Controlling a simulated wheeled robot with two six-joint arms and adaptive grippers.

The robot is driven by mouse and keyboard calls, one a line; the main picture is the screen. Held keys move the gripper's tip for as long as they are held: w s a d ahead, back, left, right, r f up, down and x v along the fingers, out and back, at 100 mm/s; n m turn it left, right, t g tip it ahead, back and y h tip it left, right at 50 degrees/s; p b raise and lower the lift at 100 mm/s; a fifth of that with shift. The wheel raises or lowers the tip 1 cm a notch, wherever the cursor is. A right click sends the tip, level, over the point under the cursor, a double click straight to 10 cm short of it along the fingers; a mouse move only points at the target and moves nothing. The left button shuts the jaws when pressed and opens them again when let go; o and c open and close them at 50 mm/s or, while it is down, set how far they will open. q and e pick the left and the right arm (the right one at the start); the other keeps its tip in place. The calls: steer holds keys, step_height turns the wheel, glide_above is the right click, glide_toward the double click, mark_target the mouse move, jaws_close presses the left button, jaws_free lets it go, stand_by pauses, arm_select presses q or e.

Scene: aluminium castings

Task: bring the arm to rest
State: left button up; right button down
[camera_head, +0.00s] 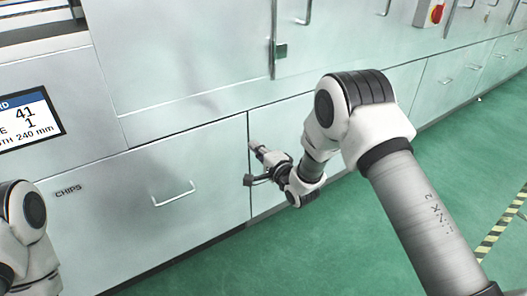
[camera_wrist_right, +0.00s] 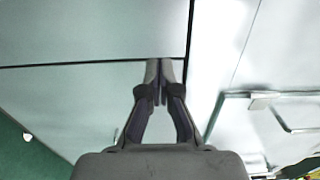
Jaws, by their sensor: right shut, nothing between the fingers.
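My right arm comes in from the right in the head view, and its right gripper (camera_head: 251,163) is held out in front of the pale cabinet front, beside a vertical panel seam. In the right wrist view the right gripper (camera_wrist_right: 160,68) shows its two fingers together at the tips. It is shut with nothing between the fingers. Whether the tips touch the panel I cannot tell. Part of my left arm (camera_head: 28,235) shows at the lower left of the head view. The left gripper is outside the picture.
The grey machine front (camera_head: 190,110) fills the upper left, with a "CHIPS" drawer and its handle (camera_head: 173,194). A display (camera_head: 28,118), a green latch (camera_head: 281,50) and a red switch (camera_head: 437,13) sit on it. The green floor (camera_head: 330,250) is clear; striped tape (camera_head: 500,228) lies at right.

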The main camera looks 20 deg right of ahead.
steer(key=s+d+f+n+g+h, duration=0.2)
steer(key=s+f+g, duration=0.4)
steer(key=s+f, duration=0.9)
steer(key=s+d+f+n+g+h, duration=0.25)
steer(key=s+f+g, duration=0.35)
steer(key=s+f, duration=0.85)
steer(key=s+d+r+n+g, duration=0.1)
steer(key=s+r+n+g, duration=0.2)
steer(key=s, duration=0.6)
steer(key=s+n+g, duration=0.2)
steer(key=s+n, duration=0.4)
steer(key=s, duration=0.3)
step_height(320, 180, up, 22)
steer(key=p, duration=2.2)
steer(key=shift+w+r+n+p, duration=0.2)
steer(key=shift+n+p, duration=0.1)
steer(key=shift+n, duration=0.15)
